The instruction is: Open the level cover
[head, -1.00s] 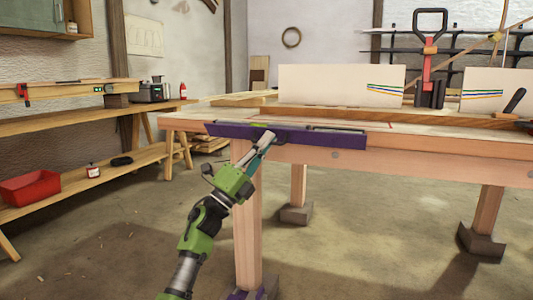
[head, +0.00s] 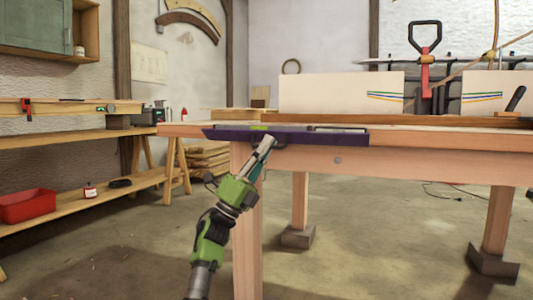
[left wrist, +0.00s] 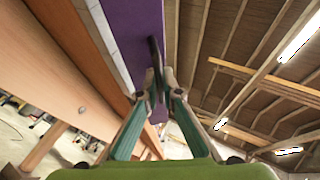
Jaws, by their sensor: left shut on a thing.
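The long purple level cover (head: 320,137) lies along the front edge of the workbench. Its purple face also shows in the left wrist view (left wrist: 138,25). A yellow-green and grey strip (head: 262,127) shows along its upper edge; I cannot tell how far the cover stands open. My left gripper (head: 268,141) reaches up from below to the cover's front, left of its middle. In the left wrist view, its fingertips (left wrist: 158,88) are shut on a dark thin handle (left wrist: 154,60) on the purple face. My right gripper is not in view.
The wooden workbench (head: 430,165) stands on thick legs with dark feet. A side bench at left holds a red bin (head: 28,206). The floor below is open.

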